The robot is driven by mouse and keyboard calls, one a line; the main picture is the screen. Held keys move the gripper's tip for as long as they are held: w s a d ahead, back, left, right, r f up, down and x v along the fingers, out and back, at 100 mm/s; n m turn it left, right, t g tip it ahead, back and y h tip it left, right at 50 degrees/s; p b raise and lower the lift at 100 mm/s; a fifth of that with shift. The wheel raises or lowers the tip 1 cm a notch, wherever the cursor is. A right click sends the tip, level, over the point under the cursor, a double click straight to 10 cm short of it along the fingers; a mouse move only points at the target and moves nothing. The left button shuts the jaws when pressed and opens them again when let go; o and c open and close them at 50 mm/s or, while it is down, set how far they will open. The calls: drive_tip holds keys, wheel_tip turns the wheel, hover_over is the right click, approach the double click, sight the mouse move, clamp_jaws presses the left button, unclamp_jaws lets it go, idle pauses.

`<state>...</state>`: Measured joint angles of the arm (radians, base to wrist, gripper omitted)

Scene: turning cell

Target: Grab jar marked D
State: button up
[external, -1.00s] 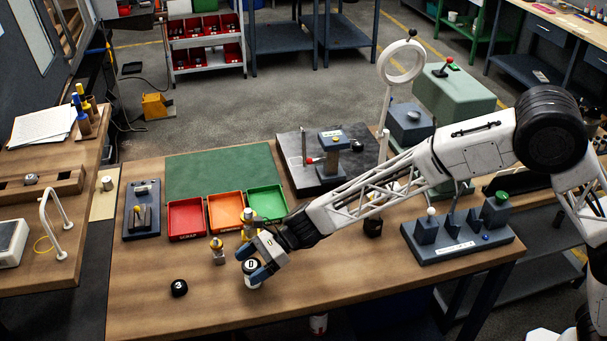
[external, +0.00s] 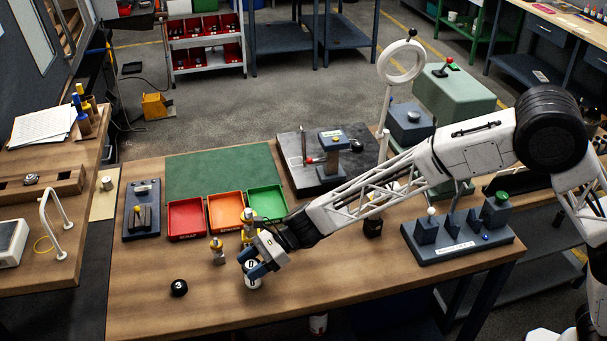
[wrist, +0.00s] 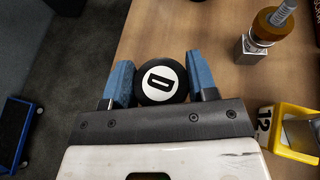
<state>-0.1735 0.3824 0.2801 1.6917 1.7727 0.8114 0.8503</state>
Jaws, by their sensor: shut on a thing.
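A black round piece marked 3 (external: 179,288) lies to the left. A metal-and-brass part (external: 217,251) and a yellow holder (wrist: 292,132) stand close by. Red (external: 187,218), orange (external: 226,212) and green (external: 267,201) trays sit behind.

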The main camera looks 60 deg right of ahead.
drive_tip(key=shift+r, duration=0.1)
drive_tip(key=shift+r, duration=1.4)
drive_tip(key=shift+s+d+r, duration=0.1)
drive_tip(key=shift+s+r, duration=0.1)
drive_tip(key=shift+r, duration=0.1)
drive_tip(key=s+d, duration=0.2)
drive_tip(key=s, duration=0.5)
drive_tip(key=s+d+r, duration=0.1)
drive_tip(key=s+d, duration=0.1)
drive_tip(key=s, duration=0.6)
drive_tip(key=shift+d+r, duration=0.2)
drive_tip(key=shift+d, duration=0.1)
